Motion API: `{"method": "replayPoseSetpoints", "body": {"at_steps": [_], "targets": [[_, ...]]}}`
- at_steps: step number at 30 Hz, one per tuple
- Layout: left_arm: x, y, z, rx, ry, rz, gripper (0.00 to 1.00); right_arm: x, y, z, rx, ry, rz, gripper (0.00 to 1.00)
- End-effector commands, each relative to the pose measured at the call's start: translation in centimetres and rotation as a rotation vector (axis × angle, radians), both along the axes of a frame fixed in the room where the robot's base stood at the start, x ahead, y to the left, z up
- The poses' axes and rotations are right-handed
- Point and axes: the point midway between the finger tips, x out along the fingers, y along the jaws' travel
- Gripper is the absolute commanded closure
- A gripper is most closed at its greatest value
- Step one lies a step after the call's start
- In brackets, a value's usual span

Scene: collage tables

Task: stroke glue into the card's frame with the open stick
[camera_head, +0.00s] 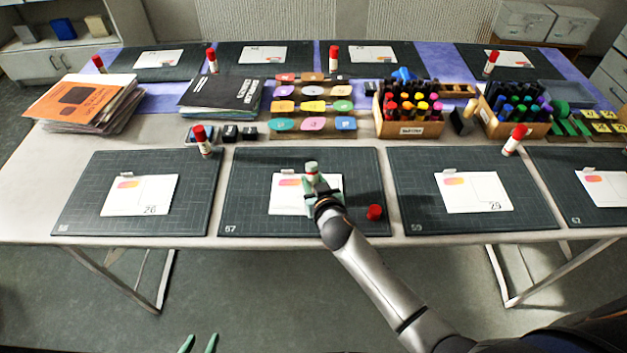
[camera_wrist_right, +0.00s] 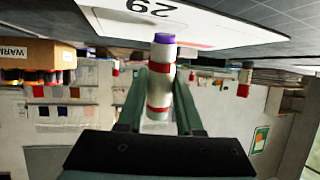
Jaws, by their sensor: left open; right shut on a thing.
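My right gripper (camera_head: 318,190) is shut on the open glue stick (camera_head: 311,168), over the card (camera_head: 284,203) on the middle mat (camera_head: 245,200). In the right wrist view the glue stick (camera_wrist_right: 160,82), white with red bands, is between the green fingers (camera_wrist_right: 158,108). Its purple end points toward a white card (camera_wrist_right: 205,28); I cannot tell if they touch. The gripper hides much of the card in the head view, including most of its frame. The red cap (camera_head: 374,212) lies on the mat, right of the card. My left gripper (camera_head: 199,344) is open and empty, low in front of the table.
Neighbouring mats hold cards numbered 26 (camera_head: 140,196) and 29 (camera_head: 473,192). Capped glue sticks stand behind them, at left (camera_head: 203,142) and right (camera_head: 515,140). Behind are coloured pads (camera_head: 312,106), a marker box (camera_head: 408,127) and booklets (camera_head: 92,104).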

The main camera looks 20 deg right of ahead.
Motion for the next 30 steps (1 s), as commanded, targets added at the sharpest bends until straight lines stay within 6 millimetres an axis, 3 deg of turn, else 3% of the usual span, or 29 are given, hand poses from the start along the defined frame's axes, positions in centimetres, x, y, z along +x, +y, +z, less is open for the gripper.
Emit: {"method": "replayPoseSetpoints", "body": {"at_steps": [11,30], "targets": [[0.0,0.0,-0.4,0.000,-0.001,0.000,0.50,0.0,0.0,-0.4,0.000,0.000,0.000,1.00],[0.0,0.0,-1.1,0.000,-0.001,0.000,0.50,2.3,-0.8,-0.6,-0.001,0.000,-0.001,1.00]]}}
